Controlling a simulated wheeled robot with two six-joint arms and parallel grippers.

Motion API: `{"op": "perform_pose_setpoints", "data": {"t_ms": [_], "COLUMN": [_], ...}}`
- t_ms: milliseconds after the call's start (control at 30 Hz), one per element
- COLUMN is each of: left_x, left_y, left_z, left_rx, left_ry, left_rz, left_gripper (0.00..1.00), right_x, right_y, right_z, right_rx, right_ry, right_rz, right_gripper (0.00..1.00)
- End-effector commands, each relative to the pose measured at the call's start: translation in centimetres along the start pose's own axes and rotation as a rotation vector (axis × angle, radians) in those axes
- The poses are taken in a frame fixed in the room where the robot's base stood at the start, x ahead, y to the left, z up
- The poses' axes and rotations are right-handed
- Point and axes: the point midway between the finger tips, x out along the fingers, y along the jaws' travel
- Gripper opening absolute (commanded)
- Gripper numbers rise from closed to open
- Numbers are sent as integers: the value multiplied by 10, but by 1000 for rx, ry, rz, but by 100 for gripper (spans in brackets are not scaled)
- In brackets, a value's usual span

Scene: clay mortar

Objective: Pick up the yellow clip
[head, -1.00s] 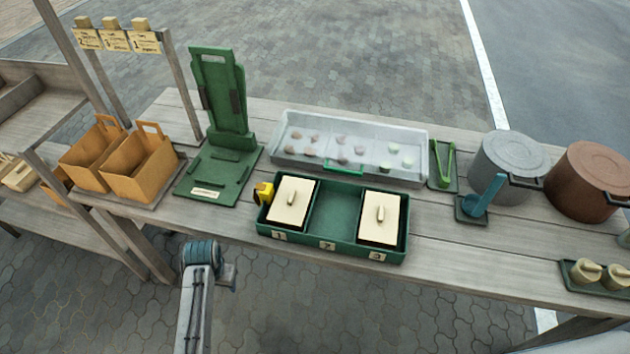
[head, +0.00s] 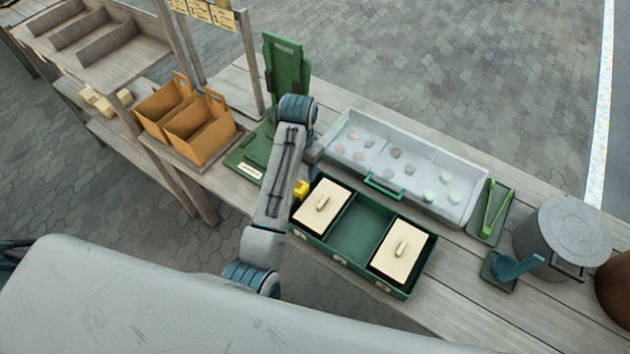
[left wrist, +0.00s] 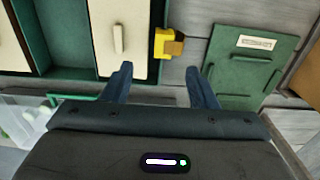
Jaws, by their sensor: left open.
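The yellow clip (head: 301,189) sits at the left end of the green box (head: 345,256), beside the cream lid over its left compartment. In the left wrist view the yellow clip (left wrist: 166,43) shows with a brown part, against the box's edge. My left gripper (left wrist: 158,82) is open and empty, its two fingers apart, with the clip beyond the fingertips and between their lines. In the head view my left arm reaches over the table, and its fingers are hidden behind the arm. My right gripper is not in view.
The green stand (head: 285,75) is close behind and left of my arm. A clear tray (head: 470,205) with small round pieces lies behind the box. Tongs (head: 497,212), a grey pot (head: 562,235) and a blue scoop (head: 515,267) stand to the right. Brown paper carriers (head: 200,128) stand left.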

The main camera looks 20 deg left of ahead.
Motion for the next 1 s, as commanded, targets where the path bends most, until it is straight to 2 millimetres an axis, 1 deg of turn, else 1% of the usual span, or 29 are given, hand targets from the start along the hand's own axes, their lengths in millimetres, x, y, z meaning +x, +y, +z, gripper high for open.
{"op": "perform_pose_setpoints", "data": {"t_ms": [33, 200, 300, 367, 467, 633, 733, 833, 1000], "left_x": [7, 34, 45, 48, 54, 77, 92, 100, 102], "left_y": [0, 0, 0, 0, -1, -3, -2, -3, -3], "left_z": [2, 2, 2, 1, 2, 4, 4, 4, 3], "left_rx": [0, 1, 0, -1, -1, 0, 1, 0, -1], "left_ry": [-7, -6, -4, -3, -5, -6, -5, -4, -1], "left_rz": [1, 2, 1, 0, 0, 2, 2, 1, 0], "left_gripper": [53, 53, 53, 53, 53, 53, 53, 53, 53], "right_x": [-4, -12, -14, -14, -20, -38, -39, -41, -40], "right_y": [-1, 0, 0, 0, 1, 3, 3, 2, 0], "right_z": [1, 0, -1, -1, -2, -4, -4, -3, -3], "right_rx": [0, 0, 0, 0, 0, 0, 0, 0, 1], "right_ry": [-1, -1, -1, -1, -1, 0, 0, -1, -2], "right_rz": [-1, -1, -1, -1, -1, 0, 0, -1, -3], "right_gripper": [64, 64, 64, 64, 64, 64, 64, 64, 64]}}
